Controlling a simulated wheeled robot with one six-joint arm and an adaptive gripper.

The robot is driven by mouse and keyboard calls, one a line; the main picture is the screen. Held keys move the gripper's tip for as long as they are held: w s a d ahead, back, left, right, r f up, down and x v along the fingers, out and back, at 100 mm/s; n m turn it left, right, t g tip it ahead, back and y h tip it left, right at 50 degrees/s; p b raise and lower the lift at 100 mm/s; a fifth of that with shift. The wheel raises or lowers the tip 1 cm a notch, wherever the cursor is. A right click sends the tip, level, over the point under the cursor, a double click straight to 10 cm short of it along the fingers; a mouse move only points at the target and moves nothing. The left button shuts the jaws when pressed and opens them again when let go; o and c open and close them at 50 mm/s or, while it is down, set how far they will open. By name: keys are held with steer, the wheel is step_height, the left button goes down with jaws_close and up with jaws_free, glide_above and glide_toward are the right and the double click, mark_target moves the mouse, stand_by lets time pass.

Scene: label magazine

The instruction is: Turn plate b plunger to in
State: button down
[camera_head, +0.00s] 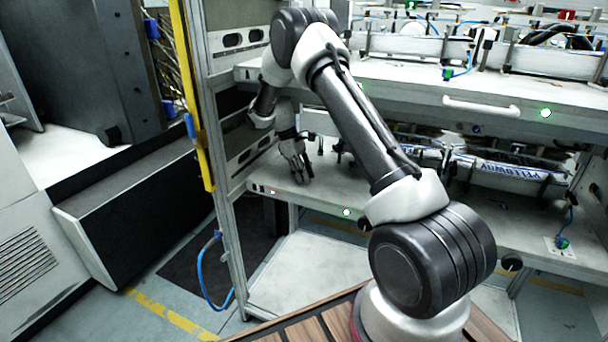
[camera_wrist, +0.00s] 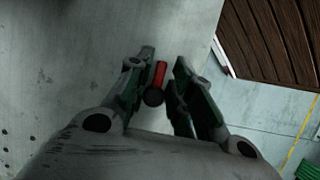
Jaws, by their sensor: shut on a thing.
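My gripper (camera_head: 303,172) reaches down at the left end of the lower shelf plate (camera_head: 375,208). In the wrist view my gripper (camera_wrist: 164,72) has its two dark fingers on either side of a small plunger, with a red stem (camera_wrist: 160,72) and a round black knob (camera_wrist: 153,97). The fingers are shut on it, though the contact itself is hard to see. In the head view the plunger is too small and too hidden by the fingers to make out. No letter marking the plate can be read.
Small dark upright parts (camera_head: 338,151) stand on the plate right of my gripper. A frame post (camera_head: 224,190) with a yellow strip (camera_head: 192,95) rises at left. An upper shelf (camera_head: 470,88) with a handle (camera_head: 481,106) overhangs at right.

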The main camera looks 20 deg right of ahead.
stand_by(0.3)
steer(key=c, duration=1.5)
jaws_free()
